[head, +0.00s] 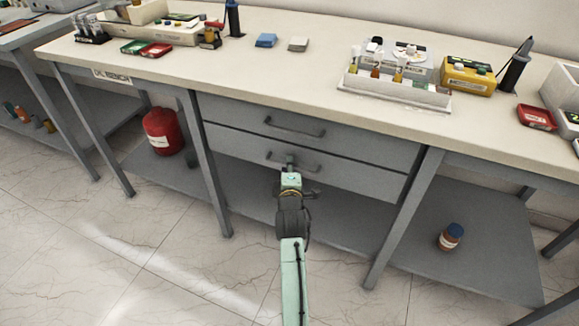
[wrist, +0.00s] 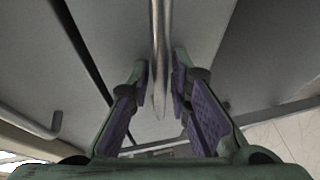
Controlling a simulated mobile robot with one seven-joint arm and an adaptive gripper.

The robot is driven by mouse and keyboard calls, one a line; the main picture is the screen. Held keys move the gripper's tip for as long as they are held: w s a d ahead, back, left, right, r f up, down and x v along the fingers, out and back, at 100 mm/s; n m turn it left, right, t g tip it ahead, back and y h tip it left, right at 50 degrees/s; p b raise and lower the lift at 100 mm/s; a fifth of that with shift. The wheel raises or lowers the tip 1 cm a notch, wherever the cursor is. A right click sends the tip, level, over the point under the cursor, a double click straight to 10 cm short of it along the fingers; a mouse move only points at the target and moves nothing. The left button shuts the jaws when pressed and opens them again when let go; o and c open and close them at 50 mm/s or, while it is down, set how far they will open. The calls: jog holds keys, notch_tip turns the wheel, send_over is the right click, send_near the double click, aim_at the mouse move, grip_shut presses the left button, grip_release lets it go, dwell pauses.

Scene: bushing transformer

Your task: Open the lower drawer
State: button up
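The lower drawer (head: 355,180) is a grey front under the bench top and looks flush with the upper drawer (head: 365,145). Its curved bar handle (head: 311,168) is partly hidden by my gripper (head: 290,164). In the wrist view, the handle bar (wrist: 158,40) runs between the two purple-padded fingers of my gripper (wrist: 160,80). The fingers are open around the bar, with a thin gap on each side. The upper drawer's handle (head: 295,127) also shows in the wrist view (wrist: 35,124), off to the left.
A grey bench leg (head: 402,217) stands right of the drawers and another leg (head: 208,165) stands left. A lower shelf (head: 335,232) runs beneath them. A red canister (head: 164,132) and a small brown bottle (head: 450,237) stand on low shelves. The floor (head: 160,260) in front is clear.

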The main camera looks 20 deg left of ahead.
grip_shut()
jog(key=shift+s, duration=0.15)
dwell(0.6)
